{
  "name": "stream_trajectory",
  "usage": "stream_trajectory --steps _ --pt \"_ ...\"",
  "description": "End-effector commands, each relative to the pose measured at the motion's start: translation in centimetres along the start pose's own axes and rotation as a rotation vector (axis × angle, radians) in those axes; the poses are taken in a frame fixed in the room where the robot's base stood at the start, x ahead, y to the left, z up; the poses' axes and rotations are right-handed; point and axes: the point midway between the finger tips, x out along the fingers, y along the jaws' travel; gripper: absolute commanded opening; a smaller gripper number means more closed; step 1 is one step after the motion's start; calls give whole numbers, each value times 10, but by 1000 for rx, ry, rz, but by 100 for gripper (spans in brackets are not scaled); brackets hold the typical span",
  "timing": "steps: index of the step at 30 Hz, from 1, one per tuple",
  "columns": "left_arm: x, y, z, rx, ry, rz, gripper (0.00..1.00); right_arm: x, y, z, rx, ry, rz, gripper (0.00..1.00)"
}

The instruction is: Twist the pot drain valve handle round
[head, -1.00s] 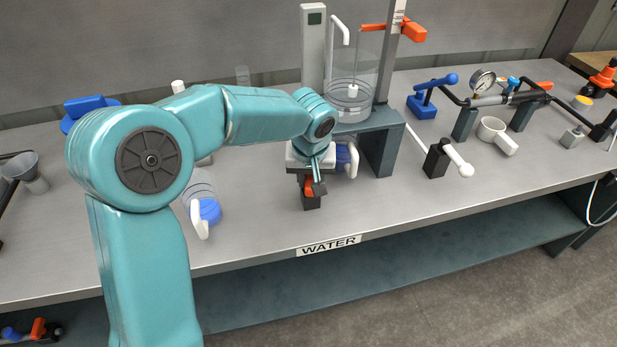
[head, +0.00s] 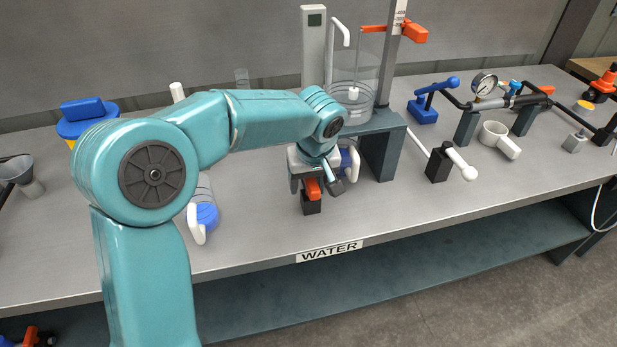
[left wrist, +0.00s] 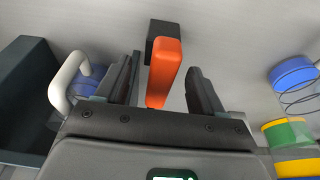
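An orange lever handle (head: 313,187) sits on a small black block (head: 311,206) at the front of the bench; I take it for the pot drain valve handle. My left gripper (head: 316,186) is right over it, fingers spread. In the left wrist view the orange handle (left wrist: 164,75) lies between the two dark fingers of my left gripper (left wrist: 163,70), with a gap visible on each side. The black block (left wrist: 164,35) shows at its far end. My right gripper is not in view.
A dark stand (head: 382,150) with a clear vessel (head: 352,95) stands just behind and right. A black block with a white lever (head: 459,162) is farther right. The front edge carries a WATER label (head: 329,251).

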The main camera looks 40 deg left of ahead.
Motion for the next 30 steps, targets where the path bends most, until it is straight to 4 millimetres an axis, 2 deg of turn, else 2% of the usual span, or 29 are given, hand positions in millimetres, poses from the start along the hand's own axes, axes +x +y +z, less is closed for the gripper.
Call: stream_trajectory --steps 8,25,30 --pt "-3 0 -1 1 0 0 68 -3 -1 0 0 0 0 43" --pt "-63 0 -16 1 0 1 68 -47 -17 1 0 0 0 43" --pt "-69 0 -17 1 0 1 68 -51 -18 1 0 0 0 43"
